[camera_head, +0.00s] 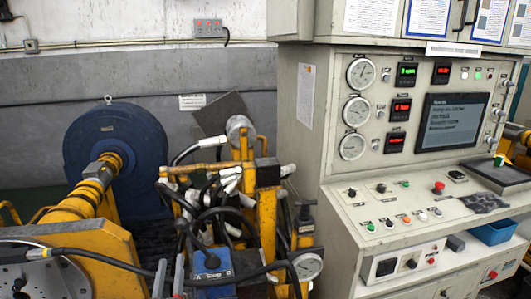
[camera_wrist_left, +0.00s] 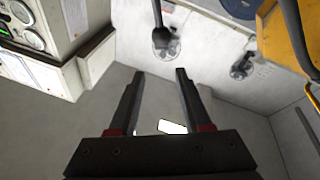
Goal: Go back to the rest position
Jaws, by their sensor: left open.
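Pale grey surfaces lie beyond the fingertips there. My right gripper is in neither view.
The control cabinet (camera_head: 330,165) with gauges, displays and buttons fills the right. A blue motor (camera_head: 115,150) and yellow frame (camera_head: 265,215) with black hoses stand left and centre. A blue bin (camera_head: 492,233) is at the right. In the wrist view, yellow metal (camera_wrist_left: 290,45) is upper right.

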